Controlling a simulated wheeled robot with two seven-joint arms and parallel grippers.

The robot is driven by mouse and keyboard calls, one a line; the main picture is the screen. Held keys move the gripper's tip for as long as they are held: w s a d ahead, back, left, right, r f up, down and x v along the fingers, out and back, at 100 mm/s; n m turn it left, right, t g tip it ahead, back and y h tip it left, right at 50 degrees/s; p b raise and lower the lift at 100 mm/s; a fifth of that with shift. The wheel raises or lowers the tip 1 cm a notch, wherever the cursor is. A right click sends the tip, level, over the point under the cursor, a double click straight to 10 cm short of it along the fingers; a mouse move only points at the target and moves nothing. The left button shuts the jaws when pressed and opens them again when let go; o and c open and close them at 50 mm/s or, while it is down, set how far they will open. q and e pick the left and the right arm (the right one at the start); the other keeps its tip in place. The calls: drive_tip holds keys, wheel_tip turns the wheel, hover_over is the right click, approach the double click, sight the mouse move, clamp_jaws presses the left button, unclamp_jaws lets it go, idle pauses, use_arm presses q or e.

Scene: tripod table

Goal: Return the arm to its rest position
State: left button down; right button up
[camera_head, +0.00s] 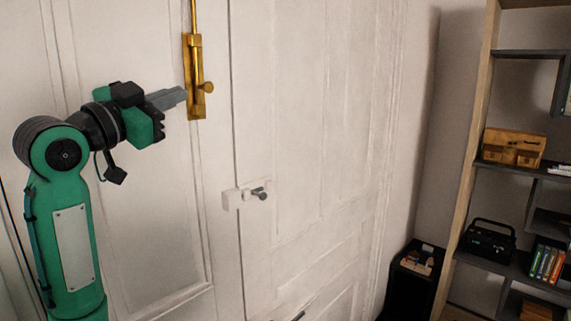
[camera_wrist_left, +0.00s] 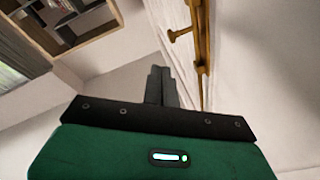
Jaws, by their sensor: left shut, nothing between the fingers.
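My left arm comes in from the left in the head view, in green and black. Its gripper (camera_head: 181,97) is shut and empty, with its grey fingers pointing right at the brass bolt (camera_head: 195,75) on the white door. The fingertips look close beside the bolt's plate; I cannot tell whether they touch it. In the left wrist view the fingers (camera_wrist_left: 161,72) are together, and the brass bolt (camera_wrist_left: 199,45) shows to their right with its knob sticking out to the left. My right gripper is not in view.
The white door (camera_head: 305,120) fills the middle, with a small handle (camera_head: 259,193) below the bolt. A shelf unit (camera_head: 465,160) stands at the right, with a wooden box (camera_head: 514,147), a black case (camera_head: 489,240) and books. A low black cabinet (camera_head: 411,285) stands beside it.

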use_arm(q)
wheel_tip(320, 180, down, 29)
drive_tip(key=w+d+n+g+y, duration=0.1)
drive_tip(key=w+n+g+y, duration=0.2)
drive_tip(key=n+g+y, duration=0.15)
drive_tip(key=s+f+n+g+y, duration=0.15)
drive_tip(key=s+f, duration=0.25)
drive_tip(key=f, duration=0.6)
drive_tip(key=s+f+g+y, duration=0.15)
drive_tip(key=s+f, duration=0.35)
drive_tip(key=f, duration=0.5)
drive_tip(key=s+f+n+g+y, duration=0.15)
drive_tip(key=s+f+g, duration=0.25)
drive_tip(key=s+f, duration=0.7)
drive_tip(key=s+f+n+g+y, duration=0.15)
drive_tip(key=s+f+g, duration=0.25)
drive_tip(key=s+f, duration=0.75)
drive_tip(key=s+f+b, duration=0.1)
drive_tip(key=s+f, duration=0.1)
drive_tip(key=f, duration=1.3)
drive_tip(key=s+f+b, duration=0.2)
drive_tip(key=f, duration=1.2)
drive_tip(key=s+a+f+g+b, duration=0.1)
drive_tip(key=s+a+f+g, duration=0.1)
drive_tip(key=s+f, duration=1.6)
wheel_tip(320, 180, down, 5)
drive_tip(key=shift+s+a+r+h+b, duration=0.1)
drive_tip(key=shift+s+a+h+b, duration=0.3)
drive_tip(key=shift+a, duration=0.3)
